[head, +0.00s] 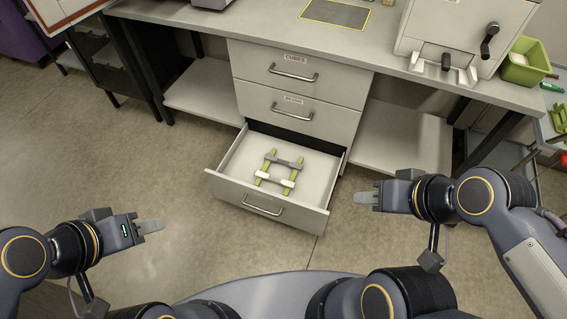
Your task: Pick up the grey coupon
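The grey coupon (284,161) is a dogbone-shaped bar in the open bottom drawer (228,188). It lies across two green rails (262,172), toward the back of the drawer. A white coupon (275,181) lies across the same rails, nearer the drawer front. My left gripper (152,226) is over the floor left of the drawer, apart from it. My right gripper (366,198) is right of the drawer, also apart from it. Both grippers are seen edge-on, so their finger gaps are hidden. Nothing shows held in either.
Two shut drawers (290,92) sit above the open one, under the bench top (260,38). A grey machine with black handles (465,35) and a green bin (525,65) stand on the right. The floor (190,165) beside the drawer is clear.

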